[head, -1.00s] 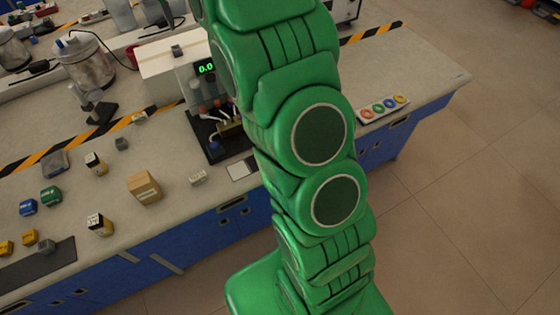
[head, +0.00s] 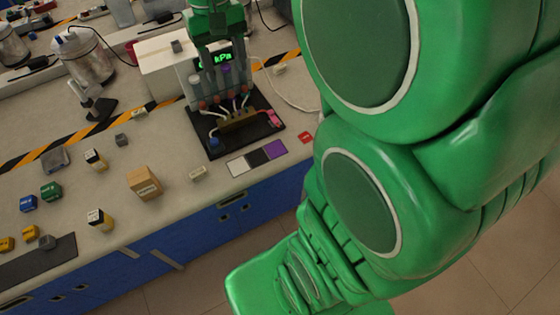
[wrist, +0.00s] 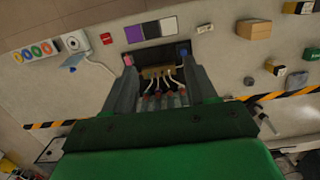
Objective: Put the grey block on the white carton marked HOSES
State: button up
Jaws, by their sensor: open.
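No carton shows a readable HOSES mark. I cannot tell which is meant. My gripper (head: 217,62) is open and empty, in front of or above the display device. Its spread fingers frame the device's hoses in the wrist view (wrist: 162,72).
The device base (head: 238,128) carries cables and a brass block. A cardboard box (head: 144,184), black-and-yellow cartons (head: 100,220) and green and blue blocks stand to the left. Clear bench lies between these things.

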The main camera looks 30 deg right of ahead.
jog(key=s+f, duration=0.3)
jog(key=s, duration=0.7)
jog(key=s+f, duration=0.3)
jog(key=s, duration=0.8)
jog(key=shift+s+d+f+g, duration=0.2)
jog(key=shift+f+g, duration=0.1)
jog(key=shift+f, duration=0.1)
